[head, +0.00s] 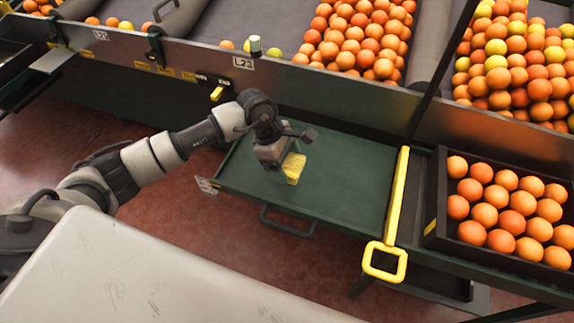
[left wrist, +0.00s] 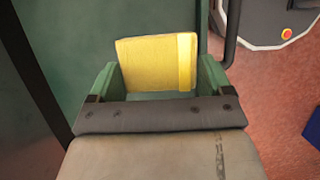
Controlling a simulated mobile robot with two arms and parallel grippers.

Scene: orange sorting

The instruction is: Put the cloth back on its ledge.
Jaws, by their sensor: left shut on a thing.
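The yellow cloth (head: 294,168) is folded into a small pad. My left gripper (head: 284,168) is shut on it, over the left part of a flat green shelf (head: 345,185). In the left wrist view the cloth (left wrist: 155,62) sits between the two green fingers of my left gripper (left wrist: 157,78), with its far edge sticking out past them. I cannot tell whether the cloth touches the shelf. My right gripper is not in view.
A yellow bar with a looped handle (head: 385,262) edges the shelf on the right. Beyond it stands a dark crate (head: 441,205) of oranges. A metal rail with a yellow lever (head: 217,93) runs behind. The visible shelf right of the gripper is bare.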

